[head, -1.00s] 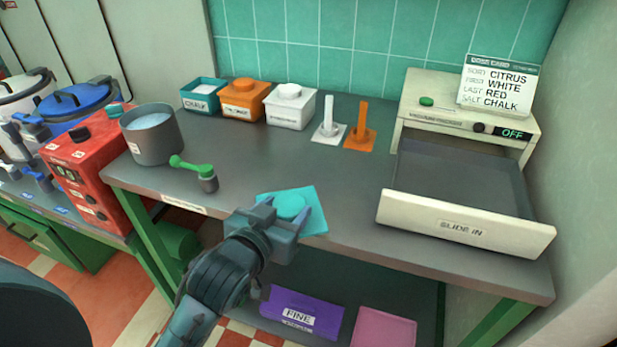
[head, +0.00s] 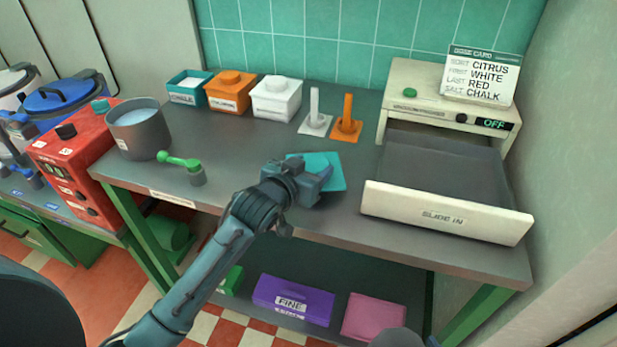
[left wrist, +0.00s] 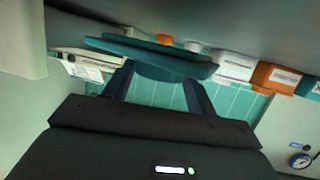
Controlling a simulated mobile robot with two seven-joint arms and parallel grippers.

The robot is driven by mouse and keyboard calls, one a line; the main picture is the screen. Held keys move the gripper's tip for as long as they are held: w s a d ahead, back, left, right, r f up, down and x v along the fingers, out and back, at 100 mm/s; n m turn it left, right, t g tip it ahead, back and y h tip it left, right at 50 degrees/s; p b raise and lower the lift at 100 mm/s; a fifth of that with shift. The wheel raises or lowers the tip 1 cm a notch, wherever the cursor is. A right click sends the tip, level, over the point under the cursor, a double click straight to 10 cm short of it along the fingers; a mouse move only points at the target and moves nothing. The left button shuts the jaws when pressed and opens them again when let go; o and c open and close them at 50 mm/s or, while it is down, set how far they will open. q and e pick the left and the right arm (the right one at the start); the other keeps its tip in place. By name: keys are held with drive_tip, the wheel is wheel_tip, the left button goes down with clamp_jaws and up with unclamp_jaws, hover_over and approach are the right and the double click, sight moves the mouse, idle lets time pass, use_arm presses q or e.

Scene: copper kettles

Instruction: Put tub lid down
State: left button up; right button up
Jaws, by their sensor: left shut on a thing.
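The teal tub lid (head: 328,168) is a flat square held by my left gripper (head: 318,184) over the front middle of the grey worktop. The gripper hides its knob and near part in the head view. In the left wrist view, the lid (left wrist: 150,50) shows nearly edge-on between the two fingers (left wrist: 155,82), which are shut on it. I cannot tell whether it touches the worktop. The teal tub (head: 190,92), labelled CHALK, stands open at the back left with white stuff inside. My right gripper is not in view.
An open drawer (head: 447,214) is to the right, a grey pot (head: 138,133) and green-handled scoop (head: 180,162) left.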

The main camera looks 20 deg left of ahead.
use_arm(q)
drive_tip(key=shift+f, duration=1.35)
drive_tip(key=shift+f, duration=0.1)
drive_tip(key=o, duration=1.1)
drive_tip(key=shift+c, duration=0.2)
drive_tip(key=shift+s, duration=0.2)
drive_tip(key=v, duration=1.1)
drive_tip(key=s+d+f+g+h, duration=0.1)
drive_tip(key=s+d+f+g, duration=0.2)
drive_tip(key=s+f, duration=1.1)
drive_tip(key=shift+s+d+f+m, duration=0.35)
drive_tip(key=shift+f+m, duration=0.05)
